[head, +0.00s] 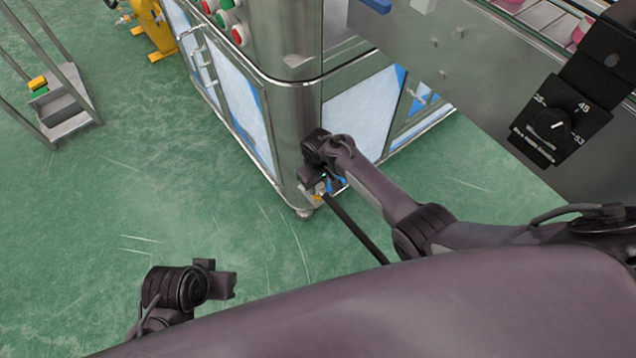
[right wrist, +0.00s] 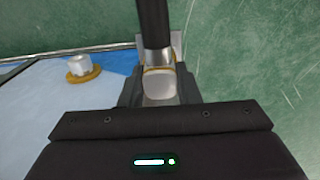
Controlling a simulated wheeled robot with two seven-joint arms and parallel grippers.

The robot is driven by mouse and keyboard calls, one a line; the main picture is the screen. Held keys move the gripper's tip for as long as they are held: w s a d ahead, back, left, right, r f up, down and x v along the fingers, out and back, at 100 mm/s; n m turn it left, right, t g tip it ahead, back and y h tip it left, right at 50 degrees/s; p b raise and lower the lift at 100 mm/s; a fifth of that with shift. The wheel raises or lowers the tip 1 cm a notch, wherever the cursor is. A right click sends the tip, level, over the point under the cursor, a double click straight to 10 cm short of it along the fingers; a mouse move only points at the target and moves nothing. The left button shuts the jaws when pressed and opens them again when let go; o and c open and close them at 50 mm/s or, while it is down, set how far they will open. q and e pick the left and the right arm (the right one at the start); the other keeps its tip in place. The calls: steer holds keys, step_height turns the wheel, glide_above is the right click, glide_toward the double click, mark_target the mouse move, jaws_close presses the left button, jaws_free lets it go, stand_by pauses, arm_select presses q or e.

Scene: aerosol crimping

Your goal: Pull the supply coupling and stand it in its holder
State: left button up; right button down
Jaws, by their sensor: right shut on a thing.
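My right gripper (head: 318,184) is at the lower corner of the steel machine cabinet in the head view. It is shut on the supply coupling, a pale metal piece (right wrist: 160,86) with a brass-coloured ring, seen between the fingers in the right wrist view. A black hose (head: 355,228) runs from the coupling down to the right; it also shows in the right wrist view (right wrist: 153,25). A white stub on a brass-coloured ring (right wrist: 83,68) stands on the panel, apart from the coupling. I cannot identify the holder. My left gripper (head: 222,285) is away over the floor; its jaws are unclear.
The steel cabinet (head: 298,110) with blue-edged panels is close to my right gripper. A control box with a dial (head: 547,122) is at the right. A grey step stand (head: 62,105) is far left. Green floor (head: 150,190) is open between.

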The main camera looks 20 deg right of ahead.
arm_select(q)
steer(key=shift+r, duration=0.15)
stand_by(0.4)
arm_select(e)
steer(key=c, duration=1)
jaws_free()
step_height(320, 180, up, 3)
steer(key=shift+r+p, duration=0.1)
steer(key=shift+p, duration=1.05)
step_height(320, 180, up, 4)
steer(key=shift+r+p, duration=0.25)
steer(key=shift+p, duration=0.55)
arm_select(q)
steer(key=a+f+n+g+y, duration=0.1)
steer(key=a+f, duration=0.2)
steer(key=f, duration=0.6)
steer(key=shift+s+a+f, duration=0.25)
steer(key=shift+s+a, duration=0.05)
steer(key=shift+a, duration=0.05)
